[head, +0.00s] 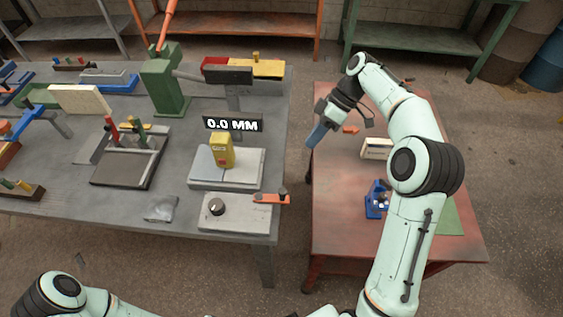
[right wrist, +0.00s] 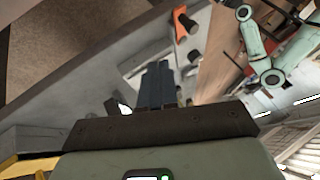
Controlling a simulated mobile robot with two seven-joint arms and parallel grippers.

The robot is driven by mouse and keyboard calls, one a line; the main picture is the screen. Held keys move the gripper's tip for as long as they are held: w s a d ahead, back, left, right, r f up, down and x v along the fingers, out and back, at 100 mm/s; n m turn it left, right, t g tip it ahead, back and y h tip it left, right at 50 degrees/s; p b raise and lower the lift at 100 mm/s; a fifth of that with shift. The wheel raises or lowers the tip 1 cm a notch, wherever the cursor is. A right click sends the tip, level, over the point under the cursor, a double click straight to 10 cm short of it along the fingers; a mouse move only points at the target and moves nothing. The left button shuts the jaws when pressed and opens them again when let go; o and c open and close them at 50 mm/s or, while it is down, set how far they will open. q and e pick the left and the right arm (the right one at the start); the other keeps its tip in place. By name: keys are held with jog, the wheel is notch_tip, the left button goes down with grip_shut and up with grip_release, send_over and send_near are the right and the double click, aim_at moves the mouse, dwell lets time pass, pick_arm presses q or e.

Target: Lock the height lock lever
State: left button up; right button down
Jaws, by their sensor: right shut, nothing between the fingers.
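An orange lever (head: 270,199) with dark ends sticks out to the right from a low grey block (head: 235,219), which also has a round black knob (head: 217,207). I cannot tell for sure that this is the height lock lever, or whether it is locked. My right gripper (head: 315,138) is shut and empty, with blue fingers, over the gap between the two tables, beyond the lever. In the right wrist view its fingers (right wrist: 160,85) lie together, with an orange piece (right wrist: 182,22) past them. My left arm shows at the bottom left; its gripper is out of view.
A yellow block (head: 221,151) stands on a grey plate (head: 254,180) behind the lever block, under a 0.0 MM display (head: 233,124). A green press (head: 164,85) stands farther back. The red table (head: 340,225) holds a white box (head: 376,149) and a small blue device (head: 377,199).

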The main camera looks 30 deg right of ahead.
jog(key=b, duration=0.2)
send_near(271, 195)
jog(key=shift+f, duration=1.15)
pick_arm(q)
jog(key=shift+s+f, duration=1.1)
jog(key=shift+f, duration=0.1)
pick_arm(e)
jog(key=shift+s+a, duration=0.2)
jog(key=shift+s, duration=0.3)
pick_arm(q)
jog(key=shift+f, duration=0.15)
